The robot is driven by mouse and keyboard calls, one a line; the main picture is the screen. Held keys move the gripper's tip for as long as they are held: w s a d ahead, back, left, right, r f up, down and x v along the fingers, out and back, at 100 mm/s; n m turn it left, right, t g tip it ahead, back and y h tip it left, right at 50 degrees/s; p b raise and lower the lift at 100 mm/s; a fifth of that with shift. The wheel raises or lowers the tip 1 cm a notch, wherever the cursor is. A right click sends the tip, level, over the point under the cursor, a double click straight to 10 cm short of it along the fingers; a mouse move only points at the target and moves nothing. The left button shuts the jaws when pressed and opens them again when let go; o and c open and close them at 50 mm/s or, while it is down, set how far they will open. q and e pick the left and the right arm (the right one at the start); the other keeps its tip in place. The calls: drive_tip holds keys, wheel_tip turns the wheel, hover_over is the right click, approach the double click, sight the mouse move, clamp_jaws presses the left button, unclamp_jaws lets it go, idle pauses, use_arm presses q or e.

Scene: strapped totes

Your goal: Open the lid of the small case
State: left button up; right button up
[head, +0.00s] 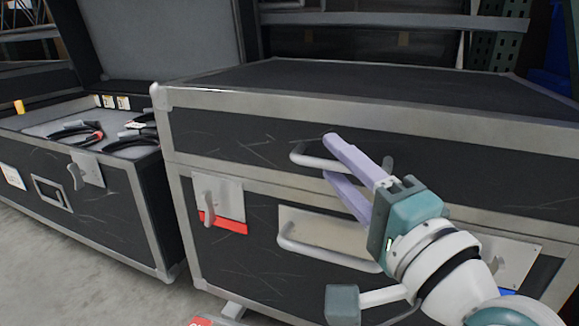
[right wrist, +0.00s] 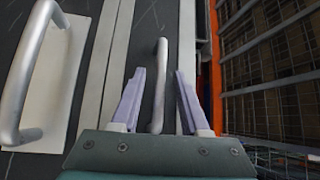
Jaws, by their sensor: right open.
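A black case (head: 250,140) with metal edging stands in the head view with its lid (head: 380,85) down. A grey bar handle (head: 308,161) is on the lid's front; it also shows in the right wrist view (right wrist: 160,75). My right gripper (head: 333,158) is open, with its two lilac fingers above and below this handle. In the right wrist view the handle lies between the fingers (right wrist: 158,100), with gaps visible on both sides. A latch plate (head: 228,195) with a red stripe is at the front left. My left gripper is not in view.
A lower handle (head: 330,256) on a pale plate sits below the lid seam. Another latch plate (head: 518,262) is partly behind my right arm. An open case (head: 100,205) with cables stands at the left. Shelving (head: 400,20) is behind; an orange-posted rack (right wrist: 215,60) shows in the wrist view.

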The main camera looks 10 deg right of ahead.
clamp_jaws()
idle(0.3)
idle(1.1)
